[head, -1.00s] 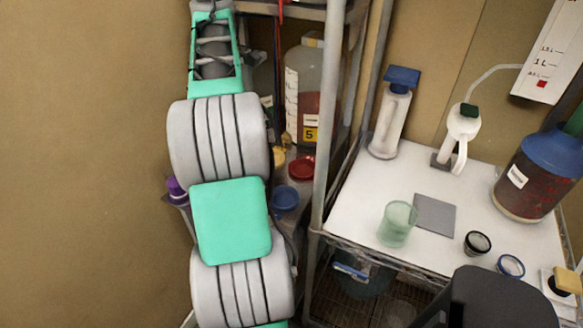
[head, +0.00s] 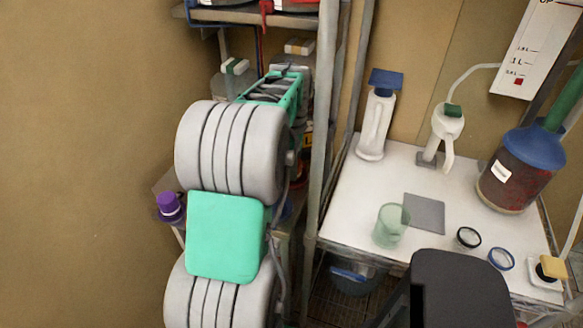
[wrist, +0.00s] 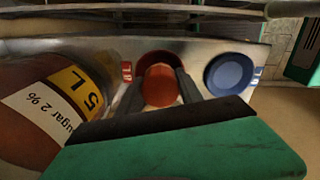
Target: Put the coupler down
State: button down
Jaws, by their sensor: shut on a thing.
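My gripper (wrist: 160,77) shows in the wrist view with its two dark fingers on either side of a round orange-red piece, which I take to be the coupler (wrist: 158,90). The fingers are shut on it. Just beyond it, partly covered by the coupler and fingers, is a red round dish (wrist: 160,55) on a metal shelf. I cannot tell whether the coupler touches the dish or hangs above it. In the head view my own arm hides the gripper and the coupler.
A blue dish (wrist: 230,75) sits right of the red one. A large jar labelled 5 L (wrist: 35,105) stands close on the left. A rack post (head: 322,130) separates this shelf from a white table (head: 350,215) with a green cup (head: 391,226) and bottles. A purple-capped bottle (head: 169,207) stands left of my arm.

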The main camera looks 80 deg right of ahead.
jog(key=shift+w+f, duration=0.1)
jog(key=shift+f, duration=0.3)
